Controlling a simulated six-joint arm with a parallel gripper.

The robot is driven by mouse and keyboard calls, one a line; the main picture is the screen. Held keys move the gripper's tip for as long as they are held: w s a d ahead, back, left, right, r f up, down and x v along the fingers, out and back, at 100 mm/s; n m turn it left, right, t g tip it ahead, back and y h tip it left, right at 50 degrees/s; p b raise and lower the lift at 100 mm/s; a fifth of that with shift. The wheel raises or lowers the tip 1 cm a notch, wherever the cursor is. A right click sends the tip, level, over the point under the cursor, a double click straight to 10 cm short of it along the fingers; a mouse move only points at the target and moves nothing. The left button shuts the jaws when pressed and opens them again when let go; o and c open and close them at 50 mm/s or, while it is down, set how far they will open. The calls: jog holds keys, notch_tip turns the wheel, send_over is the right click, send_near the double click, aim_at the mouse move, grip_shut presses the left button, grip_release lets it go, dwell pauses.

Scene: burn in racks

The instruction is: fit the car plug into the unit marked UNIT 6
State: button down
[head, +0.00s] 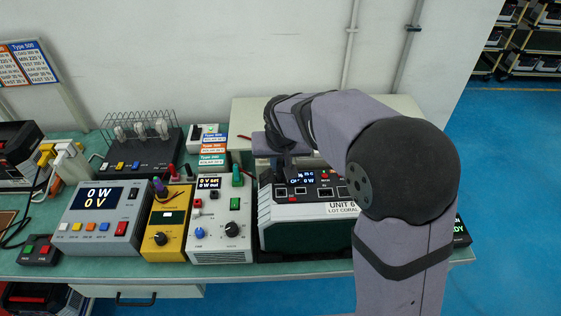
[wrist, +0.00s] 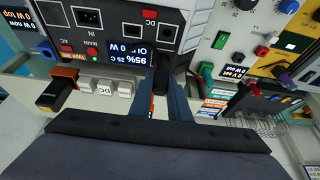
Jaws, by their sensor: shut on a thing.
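UNIT 6 is the dark-fronted power unit (head: 302,234) with pale sides and a lit display, right of centre on the bench in the head view. Its label is partly covered by my arm. Its panel (wrist: 93,50) fills the upper left of the wrist view, inverted, with sockets, red buttons and a screen reading 95%. My gripper (wrist: 163,92) is shut on the black car plug (wrist: 162,72), whose far end is against or just before the panel beside the screen. I cannot tell whether it is in a socket. In the head view my gripper (head: 284,168) is over the unit's top-left part.
A grey tester (head: 232,225) and a yellow meter (head: 165,228) stand close left of the unit. A blue-grey meter (head: 100,222) is farther left. A wire rack (head: 138,124) stands behind. White DC-marked blocks and a black-orange piece (wrist: 62,92) show at lower left in the wrist view.

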aim_at(281, 165)
jog(key=shift+s+f+b, duration=0.2)
jog(key=shift+f+b, duration=0.65)
jog(key=shift+f, duration=0.35)
jog(key=c, duration=1.6)
grip_release()
jog(key=shift+w, duration=0.2)
jog(key=shift+r, duration=0.2)
jog(key=shift+s+r, duration=0.15)
jog(key=shift+r, duration=0.3)
jog(key=b+v, duration=0.1)
jog(key=v, duration=0.5)
jog(key=shift+s+b, duration=0.1)
jog(key=shift+b, duration=0.3)
jog(key=shift+r, duration=0.1)
jog(key=shift+s, duration=0.15)
